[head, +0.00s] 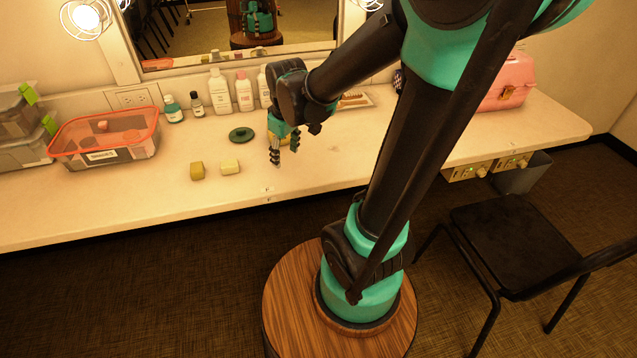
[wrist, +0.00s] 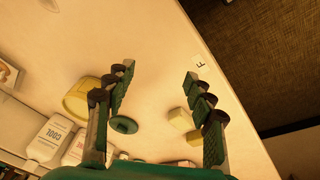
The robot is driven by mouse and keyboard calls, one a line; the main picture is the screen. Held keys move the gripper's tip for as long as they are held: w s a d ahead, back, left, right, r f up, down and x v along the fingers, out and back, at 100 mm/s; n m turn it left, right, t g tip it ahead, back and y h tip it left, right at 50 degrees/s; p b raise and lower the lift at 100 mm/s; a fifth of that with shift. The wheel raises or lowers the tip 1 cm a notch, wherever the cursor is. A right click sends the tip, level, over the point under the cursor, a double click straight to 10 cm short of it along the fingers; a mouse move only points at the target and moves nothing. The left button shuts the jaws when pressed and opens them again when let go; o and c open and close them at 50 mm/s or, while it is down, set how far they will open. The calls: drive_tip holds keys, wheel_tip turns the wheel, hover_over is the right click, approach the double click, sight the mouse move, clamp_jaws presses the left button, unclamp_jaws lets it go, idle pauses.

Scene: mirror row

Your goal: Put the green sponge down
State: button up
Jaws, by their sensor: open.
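Two small sponge-like blocks lie on the counter (head: 330,165), left of my gripper. The left block (head: 197,170) is darker, olive-yellow; the right block (head: 229,166) is pale yellow. Under the warm light neither looks plainly green, and I cannot tell which is the green sponge. Both also show in the wrist view, beside the right finger: the pale block (wrist: 180,118) and the other block (wrist: 193,138), partly hidden. My gripper (head: 285,151) is open above the counter. In the wrist view (wrist: 160,73) only bare counter shows between the fingertips.
A flat green disc (head: 241,134) lies behind the blocks. A round yellow thing (wrist: 78,97) is near the left finger. Bottles (head: 220,92) line the mirror; a red-rimmed bin (head: 105,150) stands left, a pink case (head: 508,82) right. The front counter is clear.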

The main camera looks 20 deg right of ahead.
drive_tip(key=s+d+f+m, duration=0.2)
drive_tip(key=s, duration=0.1)
drive_tip(key=s+d+f+m+t, duration=0.1)
drive_tip(key=s+d+m, duration=0.1)
drive_tip(key=s+d, duration=0.1)
drive_tip(key=s+d+f+m, duration=0.2)
drive_tip(key=s+m, duration=0.1)
drive_tip(key=shift+s+d+f+t, duration=0.15)
drive_tip(key=shift+s+f+t, duration=0.15)
drive_tip(key=shift+s+t, duration=0.1)
drive_tip(key=shift+o, duration=0.4)
drive_tip(key=shift+w, duration=0.1)
